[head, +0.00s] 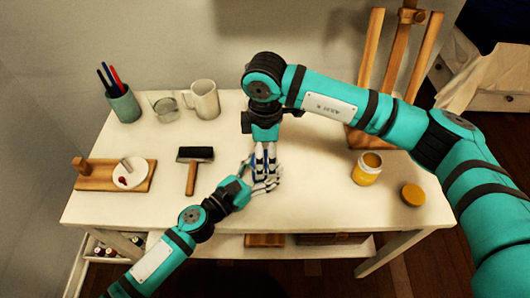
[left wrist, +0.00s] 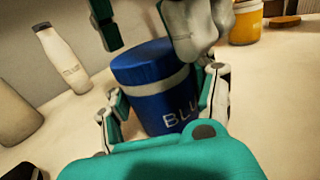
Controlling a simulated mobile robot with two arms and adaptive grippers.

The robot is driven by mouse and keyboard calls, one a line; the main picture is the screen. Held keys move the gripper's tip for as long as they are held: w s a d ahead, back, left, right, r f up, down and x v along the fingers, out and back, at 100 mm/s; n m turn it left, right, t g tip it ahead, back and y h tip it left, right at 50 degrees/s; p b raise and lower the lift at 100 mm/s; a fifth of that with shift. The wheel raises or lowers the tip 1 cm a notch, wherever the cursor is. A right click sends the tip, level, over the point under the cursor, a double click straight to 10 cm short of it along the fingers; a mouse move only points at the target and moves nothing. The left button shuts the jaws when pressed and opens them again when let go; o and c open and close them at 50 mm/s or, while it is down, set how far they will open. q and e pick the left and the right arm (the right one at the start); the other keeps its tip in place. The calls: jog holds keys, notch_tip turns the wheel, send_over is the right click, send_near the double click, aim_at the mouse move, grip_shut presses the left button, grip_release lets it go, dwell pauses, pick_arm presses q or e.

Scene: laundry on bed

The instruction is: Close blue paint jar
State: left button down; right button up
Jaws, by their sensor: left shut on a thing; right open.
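My left gripper (left wrist: 165,112) is shut around the jar's body, one finger on each side. My right gripper (left wrist: 150,25) is open, its fingers above and around the lid from overhead. In the head view the jar is mostly hidden between my left gripper (head: 258,182) and right gripper (head: 265,160).
An open yellow jar (head: 367,170) stands at the right, with its yellow lid (head: 413,194) beside it. A brayer (head: 192,172), wooden board (head: 95,174), mug (head: 204,99), glass (head: 164,108) and pen cup (head: 124,105) are at the left. An easel (head: 370,60) stands at the back right.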

notch_tip(320, 180, up, 11)
jog(key=shift+r, duration=0.2)
pick_arm(q)
jog(key=shift+c, duration=1.1)
grip_release()
jog(key=v, duration=1.2)
jog(key=shift+s, duration=0.1)
pick_arm(e)
jog(key=shift+f, duration=0.1)
